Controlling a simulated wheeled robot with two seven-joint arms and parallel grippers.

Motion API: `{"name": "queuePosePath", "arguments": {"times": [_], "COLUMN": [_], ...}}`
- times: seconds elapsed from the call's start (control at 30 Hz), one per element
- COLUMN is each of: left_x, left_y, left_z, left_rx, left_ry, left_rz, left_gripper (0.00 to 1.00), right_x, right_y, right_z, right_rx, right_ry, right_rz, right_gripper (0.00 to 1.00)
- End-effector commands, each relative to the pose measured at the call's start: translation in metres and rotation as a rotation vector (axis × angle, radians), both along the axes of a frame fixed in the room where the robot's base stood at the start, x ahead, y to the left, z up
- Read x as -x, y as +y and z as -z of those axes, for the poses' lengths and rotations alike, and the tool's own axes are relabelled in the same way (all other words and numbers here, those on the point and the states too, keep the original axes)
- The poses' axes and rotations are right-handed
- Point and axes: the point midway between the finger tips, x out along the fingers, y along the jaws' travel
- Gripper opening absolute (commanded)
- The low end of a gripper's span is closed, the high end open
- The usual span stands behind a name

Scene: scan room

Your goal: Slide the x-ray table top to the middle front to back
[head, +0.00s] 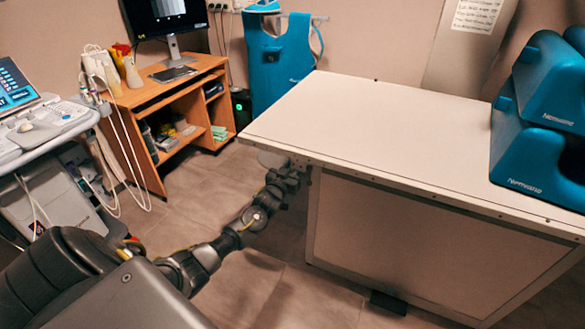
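The x-ray table top (390,125) is a flat white slab with a metal-edged rim. It sits on a white box-shaped base (410,235) and overhangs it at the left end. My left arm reaches in from the lower left. My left gripper (282,163) is at the near left corner of the top, at or just under its edge. Its fingers are small, dark and partly hidden there, so I cannot tell whether they touch or grip the rim. A pale rounded part shows beside it. My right gripper is out of view.
Blue positioning cushions (535,150) rest on the right end of the top. A dark pedal (388,303) lies at the base's foot. A wooden desk (165,100) with a monitor, an ultrasound cart (45,125) and a hanging blue apron (280,65) stand behind. Tiled floor is free between.

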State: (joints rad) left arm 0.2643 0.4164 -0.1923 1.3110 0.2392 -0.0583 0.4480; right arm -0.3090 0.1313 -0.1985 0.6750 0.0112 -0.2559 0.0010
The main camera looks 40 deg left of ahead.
Motion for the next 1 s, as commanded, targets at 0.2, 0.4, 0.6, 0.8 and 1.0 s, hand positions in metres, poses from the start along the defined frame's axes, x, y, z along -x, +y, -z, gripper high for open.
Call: {"name": "queuePosePath", "arguments": {"times": [0.2, 0.4, 0.6, 0.8, 1.0], "left_x": [0.001, 0.02, 0.059, 0.092, 0.106], "left_y": [0.001, -0.003, -0.01, -0.016, -0.018], "left_z": [0.0, 0.002, 0.001, 0.001, 0.001], "left_rx": [0.0, -0.001, 0.001, 0.0, 0.0], "left_ry": [0.001, 0.002, 0.002, 0.002, 0.001], "left_rz": [-0.001, 0.001, 0.001, 0.001, 0.0], "left_gripper": [0.29, 0.29, 0.29, 0.29, 0.29], "right_x": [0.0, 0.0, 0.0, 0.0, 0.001], "right_y": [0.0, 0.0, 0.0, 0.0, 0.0], "right_z": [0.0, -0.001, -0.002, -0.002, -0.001], "right_rx": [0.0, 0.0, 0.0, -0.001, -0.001], "right_ry": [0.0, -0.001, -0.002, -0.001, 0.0], "right_rz": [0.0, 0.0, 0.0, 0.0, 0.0], "right_gripper": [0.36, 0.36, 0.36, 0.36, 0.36]}}
